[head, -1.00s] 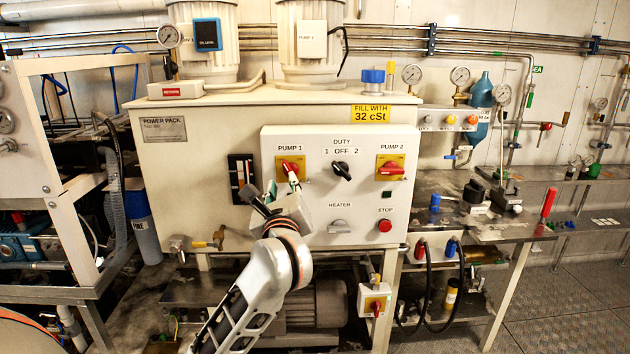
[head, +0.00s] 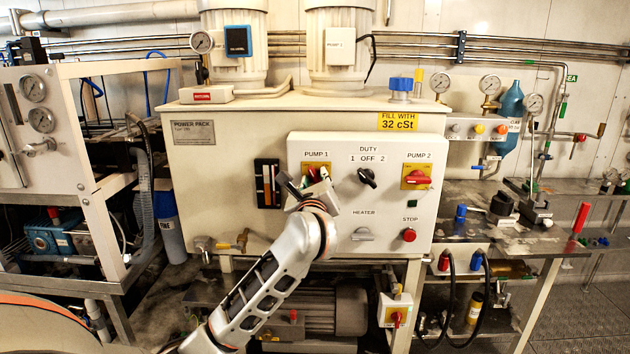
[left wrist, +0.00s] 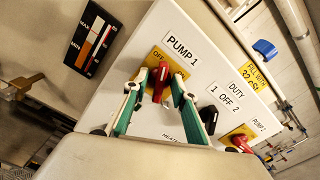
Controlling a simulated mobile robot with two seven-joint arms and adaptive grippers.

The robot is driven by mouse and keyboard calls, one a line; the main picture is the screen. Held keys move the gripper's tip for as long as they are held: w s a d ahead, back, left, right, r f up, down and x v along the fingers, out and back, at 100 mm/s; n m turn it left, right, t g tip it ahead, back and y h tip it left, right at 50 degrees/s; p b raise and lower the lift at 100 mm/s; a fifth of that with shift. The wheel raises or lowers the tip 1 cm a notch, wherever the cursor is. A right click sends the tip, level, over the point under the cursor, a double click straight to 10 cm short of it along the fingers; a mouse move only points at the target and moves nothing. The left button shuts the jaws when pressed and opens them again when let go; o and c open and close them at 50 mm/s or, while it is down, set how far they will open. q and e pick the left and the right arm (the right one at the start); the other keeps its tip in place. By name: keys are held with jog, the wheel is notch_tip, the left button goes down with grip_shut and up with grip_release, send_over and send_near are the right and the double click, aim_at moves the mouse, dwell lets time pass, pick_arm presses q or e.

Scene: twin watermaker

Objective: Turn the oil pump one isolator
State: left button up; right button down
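The pump 1 isolator is a red rotary knob on a yellow plate (left wrist: 172,67) under the PUMP 1 label. In the head view its red knob (head: 313,173) is partly hidden by my left gripper (head: 308,182). In the left wrist view the red knob (left wrist: 160,82) sits between the two green-and-white fingers of my left gripper (left wrist: 157,82). The fingers are apart, one on each side of it; I cannot tell whether either touches it. "OFF" shows on the plate beside the knob. My right gripper is in no view.
On the same white panel are the black duty switch (head: 367,177), the red pump 2 isolator (head: 416,178), a grey heater knob (head: 362,234) and a red stop button (head: 409,235). A level gauge (head: 267,183) is left of the panel. A steel bench (head: 500,235) stands at right.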

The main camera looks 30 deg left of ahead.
pick_arm(q)
grip_shut()
